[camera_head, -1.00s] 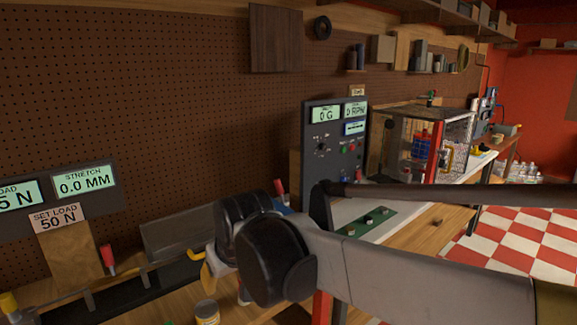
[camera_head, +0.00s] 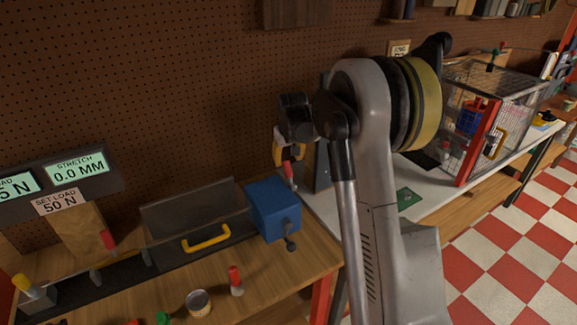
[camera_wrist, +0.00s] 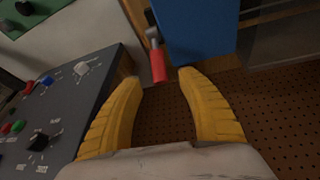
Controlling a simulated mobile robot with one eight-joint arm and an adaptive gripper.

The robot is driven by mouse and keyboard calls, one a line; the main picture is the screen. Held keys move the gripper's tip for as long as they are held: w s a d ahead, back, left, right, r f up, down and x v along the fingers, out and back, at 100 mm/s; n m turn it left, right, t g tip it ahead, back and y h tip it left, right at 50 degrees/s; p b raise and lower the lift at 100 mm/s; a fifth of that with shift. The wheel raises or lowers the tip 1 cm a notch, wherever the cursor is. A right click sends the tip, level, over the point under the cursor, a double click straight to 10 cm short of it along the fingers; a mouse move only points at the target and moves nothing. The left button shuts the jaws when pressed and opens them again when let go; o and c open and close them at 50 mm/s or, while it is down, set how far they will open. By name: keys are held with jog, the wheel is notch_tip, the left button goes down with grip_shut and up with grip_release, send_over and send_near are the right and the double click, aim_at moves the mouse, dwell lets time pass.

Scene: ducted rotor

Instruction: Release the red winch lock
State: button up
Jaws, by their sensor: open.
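The red lock lever (camera_head: 288,172) stands at the back right of the blue winch housing (camera_head: 272,208) on the wooden bench. In the wrist view its red grip (camera_wrist: 158,66) hangs from a grey stem beside the blue housing (camera_wrist: 195,35). My gripper (camera_head: 290,152) is just above the red grip in the head view. In the wrist view my gripper (camera_wrist: 158,80) is open, its two yellow fingers apart. The red grip shows in the gap at the fingertips, and I see no contact. My wrist partly hides the area behind the lever.
A dark control panel (camera_wrist: 70,90) with knobs lies close to the left finger. A yellow handle (camera_head: 206,238), a red-topped peg (camera_head: 235,280) and a can (camera_head: 198,302) are on the bench. A mesh cage (camera_head: 490,125) stands at right.

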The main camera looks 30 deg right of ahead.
aim_at(288, 166)
jog(key=x, duration=0.7)
jog(key=shift+w+d+f+b, duration=0.15)
jog(key=shift+w+f+b, duration=0.05)
jog(key=shift+f+b, duration=0.1)
jog(key=shift+r, duration=0.1)
grip_shut()
